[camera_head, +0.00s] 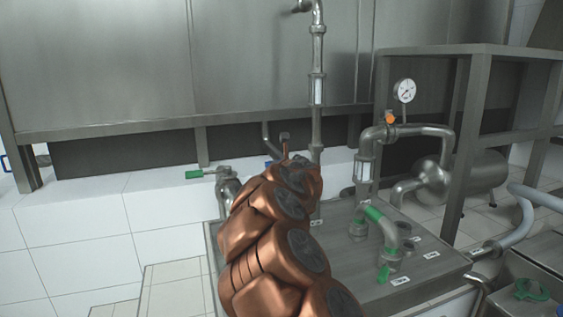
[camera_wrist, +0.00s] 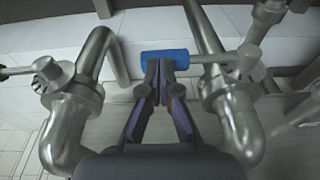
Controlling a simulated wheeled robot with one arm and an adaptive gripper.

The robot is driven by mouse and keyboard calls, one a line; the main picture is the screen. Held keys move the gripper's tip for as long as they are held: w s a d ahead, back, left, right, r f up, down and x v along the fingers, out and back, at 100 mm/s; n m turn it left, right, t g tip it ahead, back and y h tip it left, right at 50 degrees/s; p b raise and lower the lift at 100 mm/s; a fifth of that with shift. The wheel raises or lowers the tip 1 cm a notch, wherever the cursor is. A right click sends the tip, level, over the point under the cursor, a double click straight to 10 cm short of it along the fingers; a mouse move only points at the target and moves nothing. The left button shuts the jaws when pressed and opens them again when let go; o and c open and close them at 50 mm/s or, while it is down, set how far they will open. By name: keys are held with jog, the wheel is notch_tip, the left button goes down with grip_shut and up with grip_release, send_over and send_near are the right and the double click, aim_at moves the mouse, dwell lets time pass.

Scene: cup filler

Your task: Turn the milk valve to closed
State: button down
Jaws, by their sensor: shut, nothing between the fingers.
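In the wrist view a blue valve handle (camera_wrist: 166,57) lies crosswise at the end of a metal lever. The lever runs right to a valve (camera_wrist: 245,62) on a steel pipe. My gripper (camera_wrist: 160,78) is shut and empty, with its fingertips at the near side of the blue handle; I cannot tell whether they touch it. In the head view my copper arm hides the gripper and most of this valve. A green valve handle (camera_head: 194,174) points left on another pipe. No readable label shows which valve is for milk.
Bent pipes stand close on both sides of my gripper, the left one (camera_wrist: 70,125) and the right one (camera_wrist: 238,125). Right of my arm, a green-marked pipe (camera_head: 388,228) rises from the steel tabletop (camera_head: 430,262). A gauge (camera_head: 404,91) and a metal frame (camera_head: 468,130) stand behind.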

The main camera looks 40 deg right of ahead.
jog(key=v, duration=1.3)
jog(key=shift+s+d, duration=0.2)
jog(key=shift+s, duration=0.2)
